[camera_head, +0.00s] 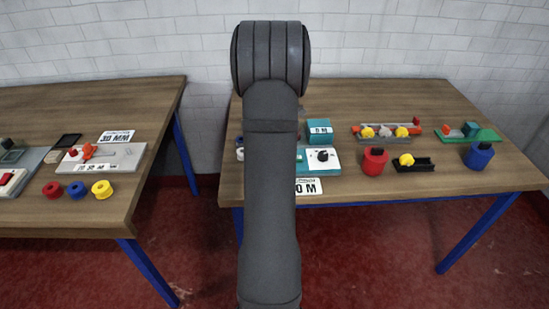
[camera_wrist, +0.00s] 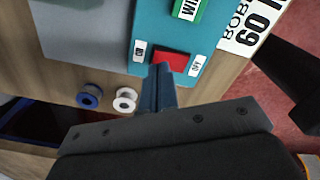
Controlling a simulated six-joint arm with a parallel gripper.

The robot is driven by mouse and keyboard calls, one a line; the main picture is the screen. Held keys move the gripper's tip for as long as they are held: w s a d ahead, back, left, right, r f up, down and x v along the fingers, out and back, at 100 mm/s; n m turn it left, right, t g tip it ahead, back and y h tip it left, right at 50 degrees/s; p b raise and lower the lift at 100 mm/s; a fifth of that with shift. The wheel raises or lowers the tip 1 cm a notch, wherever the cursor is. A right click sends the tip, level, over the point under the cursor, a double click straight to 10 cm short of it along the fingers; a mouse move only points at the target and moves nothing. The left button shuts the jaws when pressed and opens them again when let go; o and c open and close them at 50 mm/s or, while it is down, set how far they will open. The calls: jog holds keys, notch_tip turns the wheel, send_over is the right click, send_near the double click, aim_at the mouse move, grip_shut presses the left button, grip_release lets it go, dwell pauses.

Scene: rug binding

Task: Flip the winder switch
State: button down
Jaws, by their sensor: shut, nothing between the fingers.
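The winder switch (camera_wrist: 172,61) is a red rocker on a teal panel (camera_wrist: 160,20) in the wrist view. A white ON label (camera_wrist: 139,50) is on its left and an OFF label (camera_wrist: 196,66) on its right. My gripper (camera_wrist: 162,70) is shut and empty, its fingertips at the switch's lower left edge. I cannot tell whether they touch it, or which side is pressed. In the head view, my arm hides the gripper and switch; part of a teal machine (camera_head: 304,169) shows beside the arm.
A blue spool (camera_wrist: 89,96) and a white spool (camera_wrist: 125,99) stand left of the fingers. A white bobbin label (camera_wrist: 250,25) lies at right. On the right table (camera_head: 400,189) are a red weight (camera_head: 375,162) and a blue one (camera_head: 479,156). Another table (camera_head: 150,110) stands left.

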jog(key=shift+f, duration=0.95)
dwell(0.5)
jog(key=shift+r, duration=3.55)
jog(key=shift+f, duration=0.1)
notch_tip(320, 180, down, 7)
jog(key=shift+r, duration=0.1)
jog(key=shift+r, duration=0.1)
